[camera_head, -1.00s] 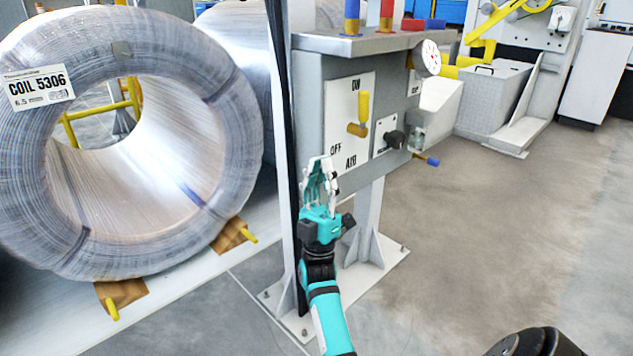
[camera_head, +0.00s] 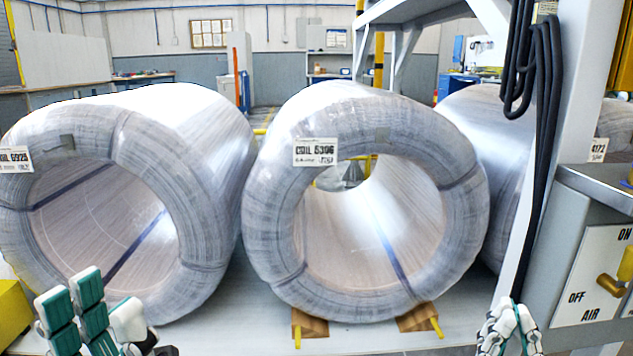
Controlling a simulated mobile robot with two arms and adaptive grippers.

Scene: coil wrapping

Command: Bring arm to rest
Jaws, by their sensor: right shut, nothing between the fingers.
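My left gripper (camera_head: 108,292) is at the lower left, in front of the left coil. Its teal and white fingers point up, spread and empty; its arm is out of frame. My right gripper (camera_head: 507,315) is at the bottom right, below and left of the AIR switch panel. Its pale fingers are together with nothing between them. It appears clear of the coil and the panel. A wrapped wire coil labelled COIL 5306 (camera_head: 270,215) stands in the middle, and another labelled coil (camera_head: 205,262) stands left of it.
A grey post (camera_head: 567,125) with black hoses (camera_head: 545,150) stands just right of the coils. The control panel (camera_head: 592,262) with a yellow valve handle (camera_head: 612,283) is at the far right. Wooden chocks (camera_head: 310,325) sit under the middle coil. Something yellow (camera_head: 14,312) is at the left edge.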

